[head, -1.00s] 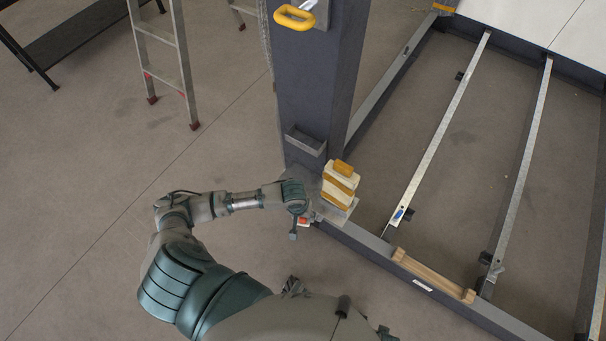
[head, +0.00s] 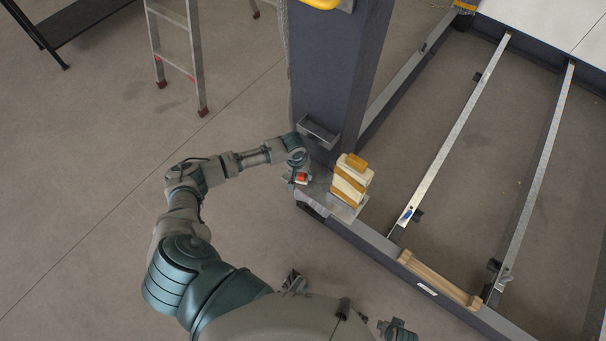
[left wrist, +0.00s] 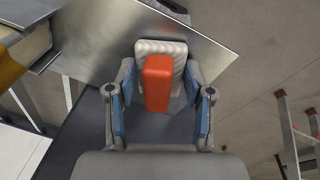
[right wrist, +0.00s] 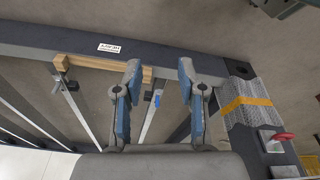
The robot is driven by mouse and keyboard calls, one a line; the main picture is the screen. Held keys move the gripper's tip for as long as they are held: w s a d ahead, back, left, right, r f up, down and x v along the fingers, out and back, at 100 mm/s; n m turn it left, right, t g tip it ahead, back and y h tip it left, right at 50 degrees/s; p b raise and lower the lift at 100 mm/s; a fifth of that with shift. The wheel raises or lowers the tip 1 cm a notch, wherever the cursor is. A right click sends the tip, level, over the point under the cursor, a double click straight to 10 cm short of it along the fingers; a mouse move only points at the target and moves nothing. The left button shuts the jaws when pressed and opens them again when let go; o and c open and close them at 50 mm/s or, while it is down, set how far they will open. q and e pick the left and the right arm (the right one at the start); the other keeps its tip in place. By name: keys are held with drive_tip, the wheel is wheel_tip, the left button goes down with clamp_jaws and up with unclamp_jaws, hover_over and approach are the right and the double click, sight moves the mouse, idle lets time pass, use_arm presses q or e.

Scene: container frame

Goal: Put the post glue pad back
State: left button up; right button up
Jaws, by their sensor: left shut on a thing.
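The glue pad is a pale ribbed pad (left wrist: 161,47) with an orange-red handle block (left wrist: 157,85). It sits between the fingers of my left gripper (left wrist: 160,112), which is shut on it. In the head view my left gripper (head: 300,181) is beside the foot of the dark post (head: 338,75), and only the pad's red part (head: 301,177) shows. A metal plate (left wrist: 190,32) lies just beyond the pad; I cannot tell if they touch. A small open metal tray (head: 318,133) is fixed to the post above the gripper. My right gripper (right wrist: 157,85) is open and empty.
Yellow and white blocks (head: 350,181) stand stacked on the metal plate (head: 346,210) right of my left gripper. A wooden bar (head: 440,278) lies on the frame's front beam. Metal rails (head: 455,135) cross the frame.

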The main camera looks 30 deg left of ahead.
sight(299, 175)
use_arm(q)
drive_tip(key=shift+f, duration=0.25)
drive_tip(key=shift+c, duration=0.5)
drive_tip(key=o, duration=1)
drive_tip(key=shift+d+r, duration=0.1)
drive_tip(key=shift+d, duration=0.05)
drive_tip(key=o, duration=0.3)
drive_tip(key=shift+d, duration=0.15)
drive_tip(key=shift+d+r, duration=0.1)
drive_tip(key=shift+d, duration=0.05)
use_arm(e)
drive_tip(key=shift+w+d, duration=0.1)
drive_tip(key=shift+d, duration=0.25)
use_arm(q)
drive_tip(key=shift+r, duration=0.1)
use_arm(e)
drive_tip(key=shift+r, duration=0.1)
